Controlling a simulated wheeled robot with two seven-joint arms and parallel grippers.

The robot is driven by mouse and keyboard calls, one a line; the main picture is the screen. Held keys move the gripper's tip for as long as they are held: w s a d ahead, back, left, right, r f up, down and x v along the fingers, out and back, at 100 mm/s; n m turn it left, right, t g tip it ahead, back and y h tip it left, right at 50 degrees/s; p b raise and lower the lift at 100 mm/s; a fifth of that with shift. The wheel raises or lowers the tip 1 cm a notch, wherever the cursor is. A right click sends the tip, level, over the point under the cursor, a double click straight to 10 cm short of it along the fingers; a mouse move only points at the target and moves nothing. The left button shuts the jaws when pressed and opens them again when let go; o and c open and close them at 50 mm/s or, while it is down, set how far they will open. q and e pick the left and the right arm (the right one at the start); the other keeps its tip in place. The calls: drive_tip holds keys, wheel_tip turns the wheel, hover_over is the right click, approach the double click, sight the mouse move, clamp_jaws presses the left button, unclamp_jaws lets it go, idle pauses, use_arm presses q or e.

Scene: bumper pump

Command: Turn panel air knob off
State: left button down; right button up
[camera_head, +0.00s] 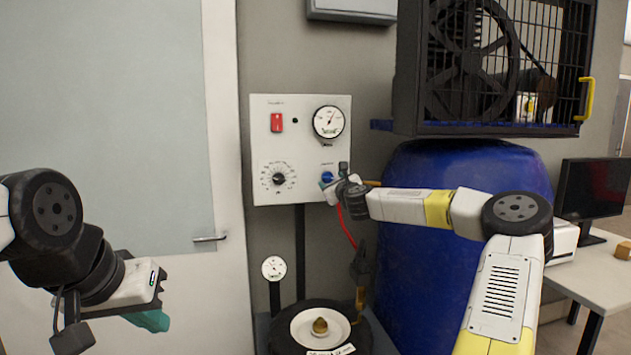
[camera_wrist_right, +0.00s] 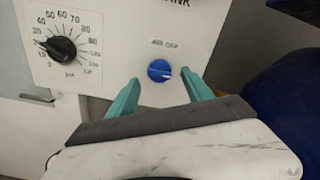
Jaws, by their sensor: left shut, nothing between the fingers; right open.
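The panel air knob (camera_head: 327,176) is a small blue knob at the lower right of the white wall panel (camera_head: 262,150). In the right wrist view the blue knob (camera_wrist_right: 159,70) has a white pointer mark aimed to the lower right, with a partly legible "AIR" label above. My right gripper (camera_wrist_right: 160,92) is open, its two teal fingers on either side of and a little below the knob; contact cannot be told. In the head view my right gripper (camera_head: 328,184) is at the knob. My left gripper (camera_head: 150,320) is shut and empty at lower left, away from the panel.
The panel also carries a red switch (camera_head: 277,122), a gauge (camera_head: 328,122) and a black dial (camera_head: 279,179). Below is a round black plate with a white dish (camera_head: 306,328). A blue tank (camera_head: 425,260) and a black caged fan (camera_head: 480,70) stand right. A door handle (camera_head: 210,239) is left.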

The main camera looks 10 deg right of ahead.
sight(329, 178)
drive_tip(key=shift+w+a, duration=0.1)
drive_tip(key=shift+w, duration=1.55)
drive_tip(key=shift+c, duration=0.2)
clamp_jaws()
